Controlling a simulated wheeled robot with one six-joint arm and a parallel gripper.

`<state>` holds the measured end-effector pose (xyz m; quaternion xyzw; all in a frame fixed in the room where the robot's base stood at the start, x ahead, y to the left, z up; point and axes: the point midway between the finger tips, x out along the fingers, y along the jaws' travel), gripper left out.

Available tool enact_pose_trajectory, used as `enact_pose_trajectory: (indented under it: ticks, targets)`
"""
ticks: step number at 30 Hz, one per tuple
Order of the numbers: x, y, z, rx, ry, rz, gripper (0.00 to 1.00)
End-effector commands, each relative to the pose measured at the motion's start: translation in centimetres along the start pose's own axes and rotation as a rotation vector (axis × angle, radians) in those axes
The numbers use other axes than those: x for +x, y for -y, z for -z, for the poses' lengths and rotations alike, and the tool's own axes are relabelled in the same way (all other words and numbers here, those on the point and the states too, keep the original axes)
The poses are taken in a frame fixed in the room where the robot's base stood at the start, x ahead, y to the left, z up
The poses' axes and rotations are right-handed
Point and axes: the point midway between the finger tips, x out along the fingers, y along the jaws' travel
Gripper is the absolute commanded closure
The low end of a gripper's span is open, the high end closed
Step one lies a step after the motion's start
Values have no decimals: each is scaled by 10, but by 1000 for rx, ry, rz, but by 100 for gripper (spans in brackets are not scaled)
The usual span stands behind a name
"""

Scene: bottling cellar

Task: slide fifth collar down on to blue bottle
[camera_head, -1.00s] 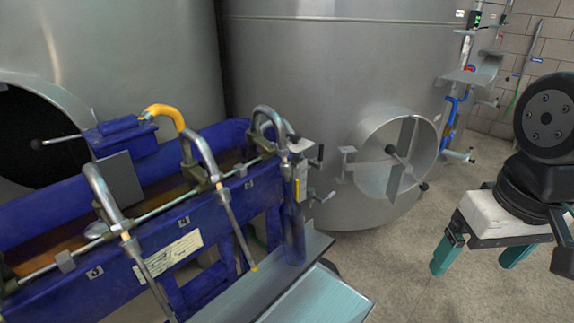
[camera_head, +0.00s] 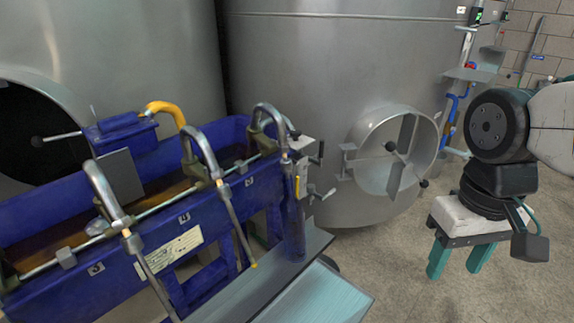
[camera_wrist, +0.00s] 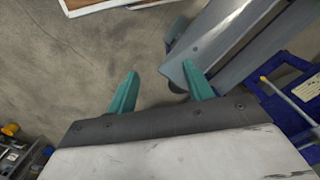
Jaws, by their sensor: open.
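The blue bottle (camera_head: 293,222) stands upright, dark and translucent, on the grey ledge at the right end of the blue filler. The fifth spout (camera_head: 268,112) curves down above it, behind the plate marked 5. A small collar (camera_head: 285,159) shows on this spout just above the bottle; its exact fit against the mouth is too small to tell. My gripper (camera_head: 460,260) is open and empty, well to the right of the bottle, fingers pointing down. In the wrist view its teal fingers (camera_wrist: 160,72) are spread apart over bare floor; I cannot make out the bottle there.
The grey ledge (camera_wrist: 222,42) and blue filler frame (camera_wrist: 292,88) lie at the right in the wrist view. Neighbouring spouts (camera_head: 207,155) hang left of the bottle. A steel tank with a round door (camera_head: 398,150) stands behind. Open floor (camera_head: 390,265) lies between gripper and bottle.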

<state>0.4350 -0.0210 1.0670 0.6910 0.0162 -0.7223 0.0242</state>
Motion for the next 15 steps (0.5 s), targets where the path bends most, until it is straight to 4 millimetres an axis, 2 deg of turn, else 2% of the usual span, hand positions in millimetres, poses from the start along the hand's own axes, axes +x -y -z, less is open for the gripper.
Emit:
enact_pose_trajectory:
  ticks: [2,7,15]
  targets:
    - [17,3,18,-28,27,-12,49]
    - [56,10,70,-89,-32,-38,49]
    - [121,37,167,-214,-273,-46,49]
